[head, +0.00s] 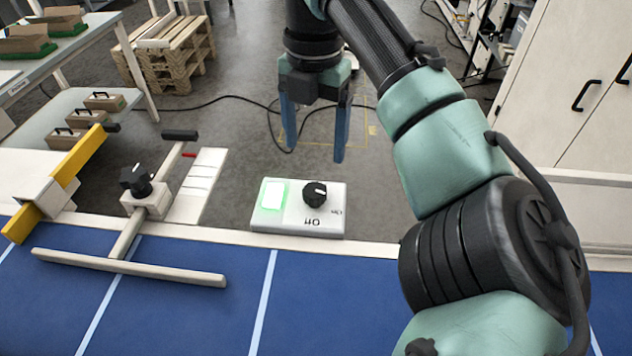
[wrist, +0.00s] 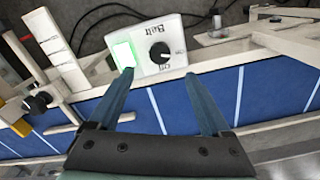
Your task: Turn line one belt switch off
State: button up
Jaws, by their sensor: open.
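The belt switch is a white box (head: 285,222) on the far edge of the blue belt (head: 330,290). It carries a green-lit square lamp (head: 272,196) and a round black knob (head: 314,193) with a white mark. "On" and "Off" are printed by the knob, upside down in the head view. The wrist view shows the box (wrist: 150,67) labelled "Belt", with the knob (wrist: 160,52) lying between my fingers in the picture. My gripper (head: 315,155) is open and empty, fingers pointing down, above and behind the box in the head view, apart from the knob.
Left of the box, a guide-rail clamp with a black knob (head: 136,179) and a long cream bar (head: 130,267) reaches over the belt. A yellow bar (head: 60,180) stands further left. Pallets (head: 165,50) and a cabinet (head: 585,80) stand behind. Space right of the box is clear.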

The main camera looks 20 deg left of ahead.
aim_at(315, 190)
notch_tip(315, 190, down, 10)
jog(key=shift+r+p, duration=0.1)
jog(key=shift+p, duration=0.4)
jog(key=shift+c, duration=0.2)
grip_shut()
